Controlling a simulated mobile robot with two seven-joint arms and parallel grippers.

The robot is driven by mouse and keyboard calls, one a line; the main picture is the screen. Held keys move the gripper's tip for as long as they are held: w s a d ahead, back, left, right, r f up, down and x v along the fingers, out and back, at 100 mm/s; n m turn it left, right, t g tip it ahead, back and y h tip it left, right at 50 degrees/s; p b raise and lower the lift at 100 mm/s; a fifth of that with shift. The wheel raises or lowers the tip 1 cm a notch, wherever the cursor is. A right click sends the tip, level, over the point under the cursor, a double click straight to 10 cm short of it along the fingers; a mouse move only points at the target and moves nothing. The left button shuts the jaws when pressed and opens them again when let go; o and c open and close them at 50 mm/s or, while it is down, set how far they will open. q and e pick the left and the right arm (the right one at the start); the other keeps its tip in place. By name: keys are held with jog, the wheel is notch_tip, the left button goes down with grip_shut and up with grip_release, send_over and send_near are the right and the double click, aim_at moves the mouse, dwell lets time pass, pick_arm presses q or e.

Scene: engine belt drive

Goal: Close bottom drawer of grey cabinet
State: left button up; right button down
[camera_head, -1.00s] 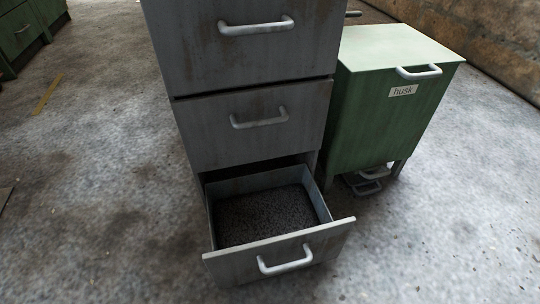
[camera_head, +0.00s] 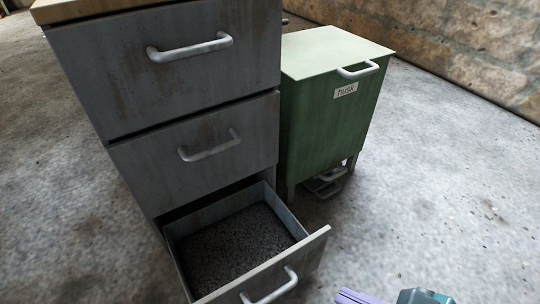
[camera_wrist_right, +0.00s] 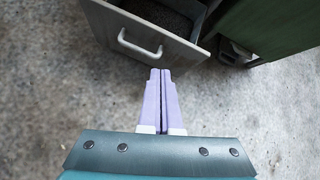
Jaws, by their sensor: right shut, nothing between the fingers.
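The grey cabinet (camera_head: 190,105) stands at left centre in the head view, with its upper drawers shut. Its bottom drawer (camera_head: 288,272) is pulled open and holds dark granular material; the front is partly cut off at the lower edge. The drawer's front and pale handle also show in the right wrist view (camera_wrist_right: 140,44). My right gripper (camera_wrist_right: 161,72) has its two lilac fingers together, empty, just in front of the drawer front; I cannot tell if they touch it. It also shows at the bottom edge of the head view (camera_head: 345,295). My left gripper is out of view.
A green bin (camera_head: 335,100) labelled "husk" stands on legs right of the cabinet, with a small grey pedal-like part (camera_head: 327,182) under it. A stone wall (camera_head: 470,45) runs behind. The concrete floor (camera_head: 440,190) to the right is clear.

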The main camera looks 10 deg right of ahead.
jog(key=w+a+f+m+b, duration=0.1)
jog(key=w+f+b, duration=0.2)
jog(key=w+f+m+b, duration=0.1)
jog(key=w+f+b, duration=0.1)
jog(key=w+b, duration=0.2)
jog(key=w+a+f+m+b, duration=0.1)
jog(key=w+f+m+b, duration=0.1)
jog(key=w+f+b, duration=0.1)
jog(key=shift+w+a+f+t+h, duration=0.2)
jog(key=shift+a+f+t+h, duration=0.1)
jog(key=shift+h, duration=0.1)
jog(key=shift+w, duration=0.1)
jog(key=shift+r, duration=0.1)
